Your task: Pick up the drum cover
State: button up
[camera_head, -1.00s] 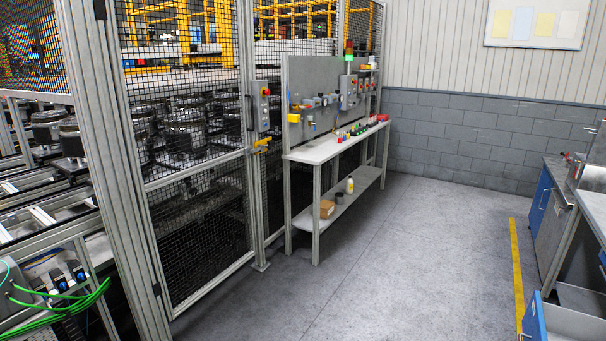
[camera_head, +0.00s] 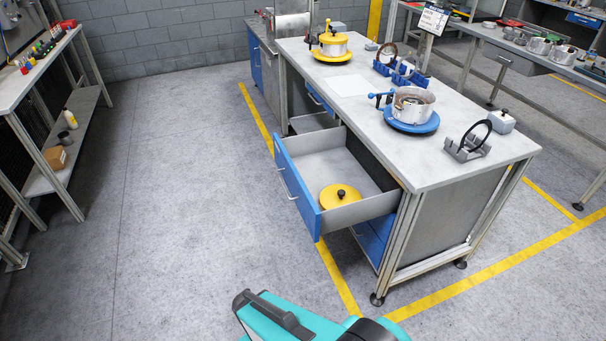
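A round yellow cover with a black knob (camera_head: 340,195), which looks like the drum cover, lies flat in an open blue-fronted drawer (camera_head: 297,187) of the workbench. It sits near the drawer's front right corner, knob up, with nothing on it. A teal and dark grey part of my own body shows at the bottom edge. My gripper is not in view, so its state does not show.
The workbench top (camera_head: 457,155) holds a metal drum on a blue base (camera_head: 412,112), a yellow-based drum (camera_head: 332,45) and a ring on a stand (camera_head: 470,145). A side shelf (camera_head: 75,140) stands at left. Open floor (camera_head: 180,220) lies between.

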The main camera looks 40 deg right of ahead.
aim_at(335, 195)
jog(key=z, duration=0.85)
jog(key=i, duration=0.55)
jog(key=u, duration=1.1)
jog(key=i, duration=2.4)
jog(key=z, duration=0.4)
